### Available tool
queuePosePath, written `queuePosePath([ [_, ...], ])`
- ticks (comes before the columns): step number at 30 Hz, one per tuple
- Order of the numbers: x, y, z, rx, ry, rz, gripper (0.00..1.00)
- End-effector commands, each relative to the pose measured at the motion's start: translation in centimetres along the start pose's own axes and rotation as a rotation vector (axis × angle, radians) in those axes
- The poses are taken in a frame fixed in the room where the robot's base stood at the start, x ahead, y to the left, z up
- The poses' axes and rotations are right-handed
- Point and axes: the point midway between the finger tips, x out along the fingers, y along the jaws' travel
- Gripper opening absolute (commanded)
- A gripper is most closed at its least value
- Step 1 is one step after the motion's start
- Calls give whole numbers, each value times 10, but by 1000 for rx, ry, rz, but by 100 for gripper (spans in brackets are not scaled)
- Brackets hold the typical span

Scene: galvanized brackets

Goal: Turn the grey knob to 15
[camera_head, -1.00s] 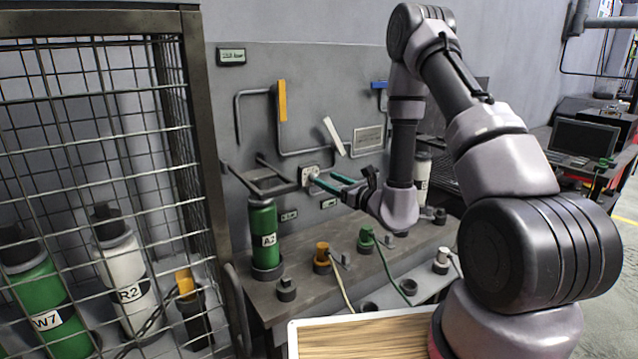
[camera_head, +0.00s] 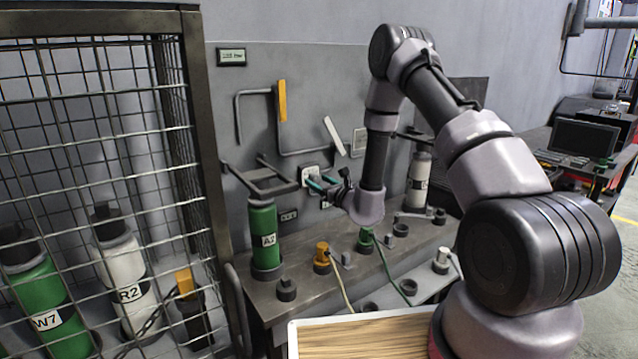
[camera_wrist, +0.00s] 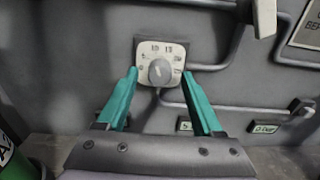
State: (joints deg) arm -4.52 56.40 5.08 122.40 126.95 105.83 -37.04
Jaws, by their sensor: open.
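The grey knob (camera_wrist: 160,71) sits on a light square dial plate (camera_wrist: 148,49) on the grey wall panel in the wrist view. Its pointer mark tilts toward the upper left. Numbers run around the plate; those at the top are small and I cannot read them surely. My gripper (camera_wrist: 161,82) is open, with one teal finger on each side of the knob and clear space between finger and knob. In the head view the dial plate (camera_head: 310,171) is partly hidden by my gripper (camera_head: 316,183), and the knob is covered there.
A green cylinder marked A (camera_head: 263,228) stands on the bench below left of the dial. Pipes and an orange handle (camera_head: 282,101) are on the panel above. A white lever (camera_head: 334,135) hangs at upper right. A wire cage (camera_head: 205,150) stands at left.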

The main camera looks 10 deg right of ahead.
Motion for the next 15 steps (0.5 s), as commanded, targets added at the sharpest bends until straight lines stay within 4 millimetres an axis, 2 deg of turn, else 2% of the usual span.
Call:
queuePosePath([
  [8,2,0,0,0,1,0,68],
  [9,2,0,0,0,1,0,64],
  [14,2,0,0,0,1,0,3],
  [15,2,0,0,0,1,0,0],
])
